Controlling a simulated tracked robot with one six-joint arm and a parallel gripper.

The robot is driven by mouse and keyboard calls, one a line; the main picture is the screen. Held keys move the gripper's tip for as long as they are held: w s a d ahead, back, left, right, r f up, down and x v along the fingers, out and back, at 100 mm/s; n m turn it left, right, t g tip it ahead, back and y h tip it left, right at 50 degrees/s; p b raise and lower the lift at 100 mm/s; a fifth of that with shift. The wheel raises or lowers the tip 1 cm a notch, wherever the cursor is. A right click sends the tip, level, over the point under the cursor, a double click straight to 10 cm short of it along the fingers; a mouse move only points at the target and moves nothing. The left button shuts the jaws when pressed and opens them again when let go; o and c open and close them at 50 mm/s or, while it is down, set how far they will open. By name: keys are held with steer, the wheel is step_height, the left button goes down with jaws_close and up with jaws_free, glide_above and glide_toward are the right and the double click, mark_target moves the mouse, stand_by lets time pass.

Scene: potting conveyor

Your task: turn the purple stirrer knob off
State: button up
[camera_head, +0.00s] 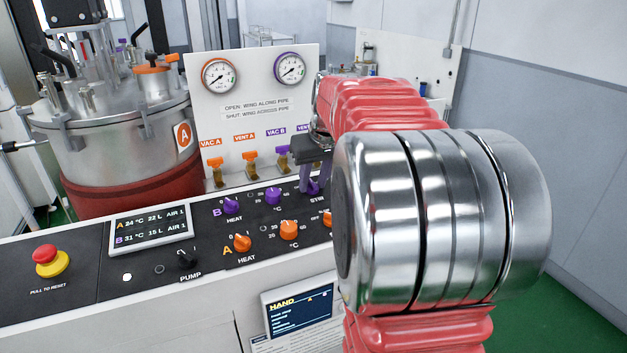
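The purple stirrer knob (312,188) sits at the right of the upper row on the black control panel, by a label that reads "STIR" as far as it shows. My gripper (314,180) is pointed down at this knob, with its dark fingers at or around it. My red and silver arm hides the panel to the right and part of the gripper. I cannot tell whether the fingers touch the knob or are closed on it, nor which way the knob points.
Purple knobs (273,195) and orange knobs (289,229) stand close by to the left and in front. Valve handles (250,157) and gauges (219,75) are on the white board behind. A red stop button (46,254) and a steel vessel (120,150) are at the left.

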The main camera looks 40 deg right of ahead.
steer(key=c, duration=0.6)
steer(key=shift+n, duration=0.5)
steer(key=n+y, duration=0.1)
steer(key=n, duration=0.2)
steer(key=shift+d, duration=0.1)
steer(key=shift+n+y, duration=0.5)
steer(key=shift+n, duration=2)
steer(key=o, duration=1.1)
steer(key=shift+r, duration=0.1)
